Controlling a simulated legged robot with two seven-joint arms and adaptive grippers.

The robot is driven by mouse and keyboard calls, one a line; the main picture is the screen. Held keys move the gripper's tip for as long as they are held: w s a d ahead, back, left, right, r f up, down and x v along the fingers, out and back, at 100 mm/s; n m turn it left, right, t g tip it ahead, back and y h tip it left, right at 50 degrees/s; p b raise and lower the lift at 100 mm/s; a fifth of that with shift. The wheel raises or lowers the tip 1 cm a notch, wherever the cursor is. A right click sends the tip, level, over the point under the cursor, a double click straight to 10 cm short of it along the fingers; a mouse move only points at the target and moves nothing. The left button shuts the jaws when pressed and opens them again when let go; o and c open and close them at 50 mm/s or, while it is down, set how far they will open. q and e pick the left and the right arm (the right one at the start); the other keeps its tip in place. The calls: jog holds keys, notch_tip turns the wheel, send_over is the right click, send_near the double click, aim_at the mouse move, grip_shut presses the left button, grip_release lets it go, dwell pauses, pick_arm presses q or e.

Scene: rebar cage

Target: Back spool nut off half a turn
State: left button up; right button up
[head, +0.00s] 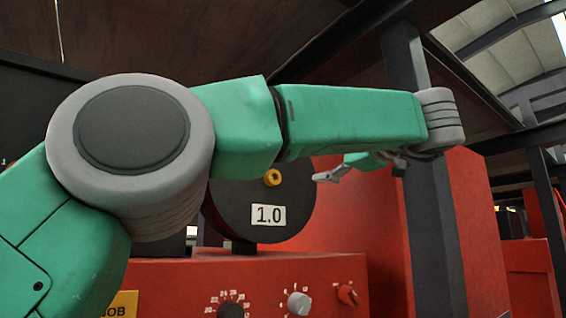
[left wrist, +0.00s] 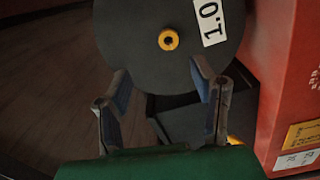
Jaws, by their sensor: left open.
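The spool nut is a small yellow nut (head: 273,178) with a dark centre, on the face of a black spool (head: 240,212) labelled 1.0. In the left wrist view the nut (left wrist: 168,40) is at the upper middle, on the spool's disc (left wrist: 130,45). My left gripper (head: 350,170) is to the right of the nut in the head view, partly hidden behind my wrist. In the left wrist view my left gripper (left wrist: 160,78) is open and empty, its fingers spread below the nut and apart from it. My right gripper is in neither view.
A red machine panel (head: 260,270) with a grey knob (head: 299,303), a red knob (head: 347,294) and a dark dial is below the spool. A red housing (left wrist: 288,70) stands close right of the spool. A dark post (head: 425,180) rises at the right.

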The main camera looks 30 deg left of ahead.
aim_at(275, 177)
pick_arm(q)
jog(key=w+a+m+p, duration=0.1)
jog(key=a+m+p, duration=0.1)
jog(key=a+m, duration=0.2)
jog(key=w+a+m+p, duration=0.1)
jog(key=a+m+p, duration=0.1)
jog(key=a+m, duration=0.3)
jog(key=w+a+m+p, duration=0.2)
jog(key=a+m, duration=0.2)
jog(key=shift+w+a+f+m+p, duration=0.1)
jog(key=shift+a+f+m+p, duration=0.2)
jog(key=shift+d, duration=0.1)
jog(key=shift+c, duration=0.4)
jog(key=c, duration=1.1)
